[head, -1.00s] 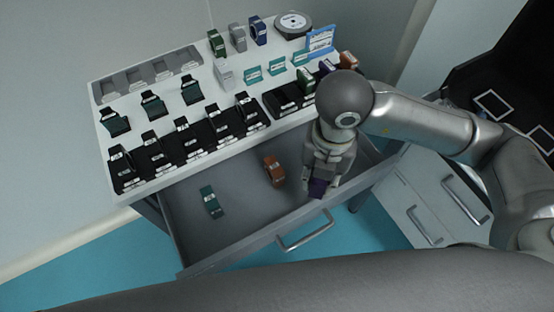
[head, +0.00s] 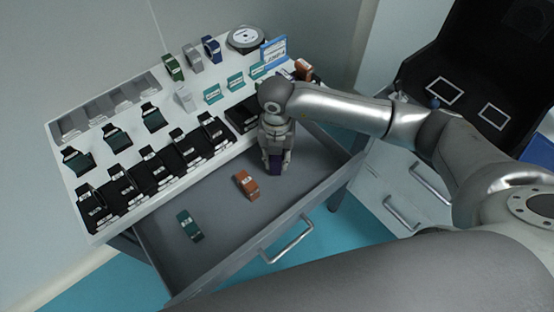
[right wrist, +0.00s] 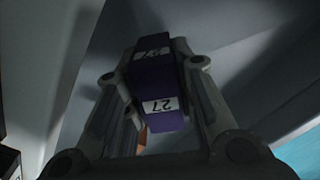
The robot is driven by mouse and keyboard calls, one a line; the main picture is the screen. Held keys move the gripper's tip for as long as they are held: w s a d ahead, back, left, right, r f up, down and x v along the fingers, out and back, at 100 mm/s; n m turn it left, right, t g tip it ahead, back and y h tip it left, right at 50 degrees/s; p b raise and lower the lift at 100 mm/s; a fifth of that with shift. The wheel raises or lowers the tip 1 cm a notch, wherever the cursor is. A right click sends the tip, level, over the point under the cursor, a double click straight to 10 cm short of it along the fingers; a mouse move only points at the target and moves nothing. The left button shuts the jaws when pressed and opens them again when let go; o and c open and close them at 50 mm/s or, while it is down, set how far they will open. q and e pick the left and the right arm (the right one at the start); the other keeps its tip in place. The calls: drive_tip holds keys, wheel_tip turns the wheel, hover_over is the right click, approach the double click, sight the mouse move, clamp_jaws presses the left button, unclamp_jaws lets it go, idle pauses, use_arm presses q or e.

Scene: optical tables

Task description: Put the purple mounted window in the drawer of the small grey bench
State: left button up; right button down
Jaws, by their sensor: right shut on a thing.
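My right gripper (head: 275,160) is shut on the purple mounted window (head: 275,168), over the right part of the open drawer (head: 215,264) of the small grey bench (head: 92,222). In the right wrist view the purple mounted window (right wrist: 160,88) sits between the two fingers, with a white label reading 27. The head view does not show clearly whether it touches the drawer floor. An orange mount (head: 246,184) and a teal mount (head: 190,226) lie in the drawer, left of the gripper. My left gripper is not in view.
The bench top holds several black holders (head: 158,170), dark green mounts (head: 117,138), a round disc (head: 246,39) and a blue-framed sign (head: 273,52). The drawer's front handle (head: 287,240) sticks out. The drawer floor is clear around the two mounts. A white cabinet (head: 385,185) stands right.

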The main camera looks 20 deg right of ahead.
drive_tip(key=shift+f, duration=1.1)
drive_tip(key=shift+s, duration=0.1)
drive_tip(key=c, duration=1.2)
unclamp_jaws()
drive_tip(key=shift+f, duration=0.15)
wheel_tip(320, 180, up, 12)
drive_tip(key=shift+r, duration=0.15)
